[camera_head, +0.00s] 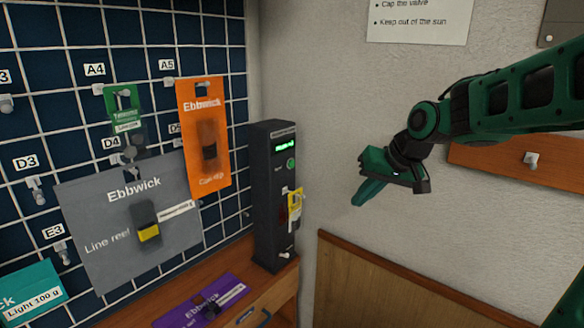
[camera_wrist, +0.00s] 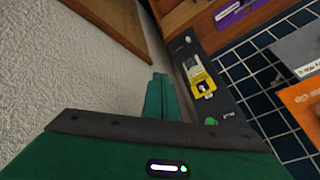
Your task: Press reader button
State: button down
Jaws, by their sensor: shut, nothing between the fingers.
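The reader (camera_head: 274,200) is a tall dark box standing in the corner, with a lit green display and a round green button (camera_head: 291,164) below it. A yellow tag (camera_head: 295,205) sits on its lower front. My gripper (camera_head: 360,200) is shut and empty, to the right of the reader and apart from it, in front of the wall. In the wrist view the shut green fingers (camera_wrist: 161,95) point up beside the reader (camera_wrist: 208,85). The yellow tag (camera_wrist: 200,82) and the green button (camera_wrist: 211,121) show to their right.
A pegboard grid with hanging cards, among them a grey Ebbwick card (camera_head: 95,225) and an orange one (camera_head: 190,115), fills the left. A purple pack (camera_head: 190,312) lies on the wooden shelf below. A wooden board (camera_head: 500,165) with a peg is on the right wall, behind my arm.

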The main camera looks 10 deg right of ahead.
jog(key=w+a+r+n+t+y, duration=0.1)
jog(key=w+a+r+y, duration=0.1)
jog(key=w+a+r, duration=0.2)
jog(key=shift+w+a, duration=0.6)
jog(key=shift+w, duration=0.45)
jog(key=w+a, duration=0.5)
jog(key=w, duration=0.2)
jog(key=shift+a, duration=0.15)
jog(key=shift+w+a+r, duration=0.1)
jog(key=shift+w+a, duration=0.35)
jog(key=shift+w, duration=0.25)
dwell(2.3)
jog(key=shift+s, duration=0.1)
jog(key=shift+s+d, duration=0.55)
jog(key=shift+s, duration=0.1)
dwell(0.4)
jog(key=s+d, duration=0.1)
jog(key=s, duration=0.1)
jog(key=s+d, duration=0.2)
dwell(0.4)
